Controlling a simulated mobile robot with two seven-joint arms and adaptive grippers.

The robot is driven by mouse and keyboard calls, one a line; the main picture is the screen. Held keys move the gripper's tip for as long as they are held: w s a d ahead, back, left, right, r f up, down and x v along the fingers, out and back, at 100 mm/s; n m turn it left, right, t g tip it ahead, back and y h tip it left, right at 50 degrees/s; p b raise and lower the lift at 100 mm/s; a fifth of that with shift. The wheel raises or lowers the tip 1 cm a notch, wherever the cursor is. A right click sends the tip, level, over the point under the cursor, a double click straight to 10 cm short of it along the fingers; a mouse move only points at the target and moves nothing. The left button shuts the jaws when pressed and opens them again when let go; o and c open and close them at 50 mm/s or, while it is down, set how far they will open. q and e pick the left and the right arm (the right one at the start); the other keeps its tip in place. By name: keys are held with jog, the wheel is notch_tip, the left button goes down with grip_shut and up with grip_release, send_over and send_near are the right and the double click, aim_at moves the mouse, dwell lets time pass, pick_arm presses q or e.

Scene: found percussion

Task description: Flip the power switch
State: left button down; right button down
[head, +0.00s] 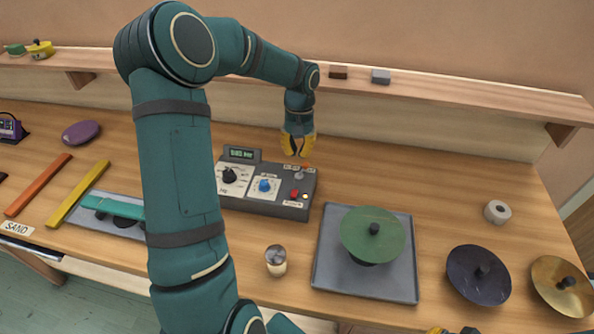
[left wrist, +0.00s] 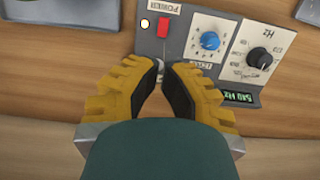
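The grey control box (head: 262,190) sits on the table. The red power switch (head: 294,193) is near its front right corner, beside a POWER label and a small pale lamp. The left wrist view also shows the red switch (left wrist: 163,25) and the lamp (left wrist: 145,23). My left gripper (head: 297,152) is above the box's back right edge, fingers pointing down and a narrow gap between the tips. The same gripper shows in the left wrist view (left wrist: 161,70), its tips near a small metal toggle and apart from the red switch. Only a bit of my right gripper (head: 452,331) shows at the bottom edge.
The box also carries a blue knob (head: 264,185), a black knob (head: 229,175) and a lit display (head: 241,154). A metal cup (head: 276,261) stands in front. A green disc (head: 372,235) is on a grey tray (head: 329,277) to the right. A shelf (head: 450,92) runs behind.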

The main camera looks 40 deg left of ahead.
aim_at(296, 193)
pick_arm(q)
jog(key=f, duration=0.4)
jog(key=s+f, duration=0.1)
jog(key=f, duration=0.3)
jog(key=d+f, duration=0.1)
jog(key=f, duration=0.4)
jog(key=shift+s+f, duration=0.1)
jog(key=shift+s, duration=0.3)
jog(key=t+b, duration=0.1)
jog(key=b, duration=0.2)
jog(key=f+t+y+b, duration=0.1)
jog(key=b, duration=0.3)
jog(key=shift+s+d+t, duration=0.1)
jog(key=shift+s+t, duration=0.1)
jog(key=shift+t, duration=0.1)
jog(key=shift+r, duration=0.15)
jog(key=shift+w, duration=0.2)
jog(key=shift+w+a, duration=0.35)
jog(key=shift+w, duration=0.2)
